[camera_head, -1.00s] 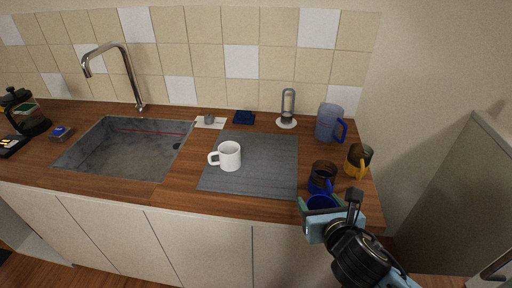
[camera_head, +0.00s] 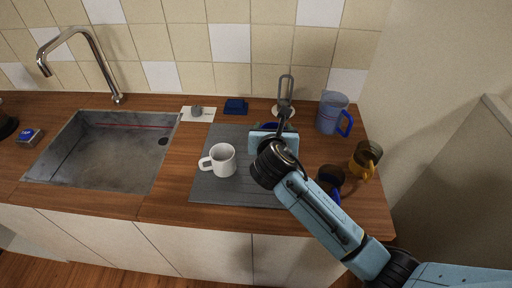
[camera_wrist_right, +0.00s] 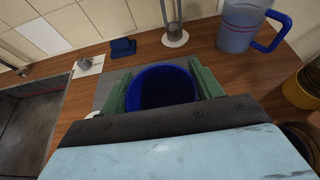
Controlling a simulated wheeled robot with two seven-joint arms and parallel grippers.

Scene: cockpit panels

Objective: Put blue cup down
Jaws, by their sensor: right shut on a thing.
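The blue cup (camera_wrist_right: 162,88) is between the two green fingers of my right gripper (camera_wrist_right: 165,92) in the right wrist view, its dark inside facing the camera. My right gripper (camera_head: 273,135) is shut on the cup over the right part of the grey mat (camera_head: 205,190). In the head view the gripper hides nearly all of the cup; only a blue rim shows. I cannot tell whether the cup touches the mat. My left gripper is not in view.
A white mug (camera_head: 222,162) stands on the mat, left of my gripper. A dark cup with a blue handle (camera_head: 330,178), an amber mug (camera_head: 366,157) and a blue pitcher (camera_head: 331,113) stand at right. A sink (camera_head: 110,150) is at left; a glass holder (camera_head: 285,95) stands behind.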

